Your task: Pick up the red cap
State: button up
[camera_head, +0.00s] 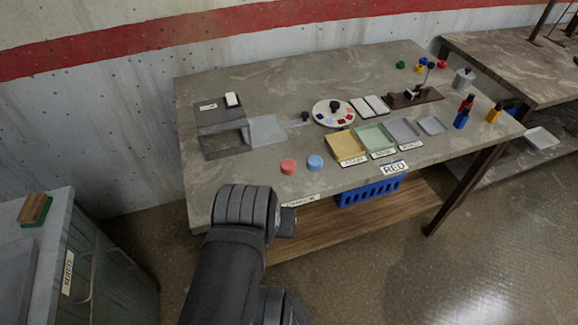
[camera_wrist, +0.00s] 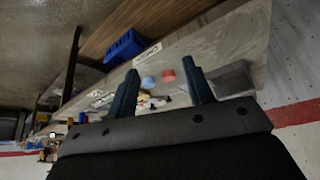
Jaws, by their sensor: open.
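A small red knob-like piece (camera_head: 443,64) stands at the far right back of the table, near green, yellow and blue ones; it looks the most cap-like red thing, though it is tiny. A flat salmon-red disc (camera_head: 288,166) lies near the table's front edge, beside a blue disc (camera_head: 314,162). In the wrist view the red disc (camera_wrist: 168,76) and blue disc (camera_wrist: 148,82) show beyond and between my fingers. My gripper (camera_wrist: 160,66) is open and empty, apart from both discs. In the head view my arm reaches the table's front edge and its fingers are mostly hidden.
A grey box with a sliding lid (camera_head: 222,128) stands at the left. A round palette (camera_head: 334,112), several shallow trays (camera_head: 345,146), a brown stand (camera_head: 415,97) and bottles (camera_head: 462,115) fill the middle and right. A blue crate (camera_head: 370,192) sits on the shelf below.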

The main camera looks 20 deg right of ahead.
jog(key=o, duration=0.3)
jog(key=shift+o, duration=0.2)
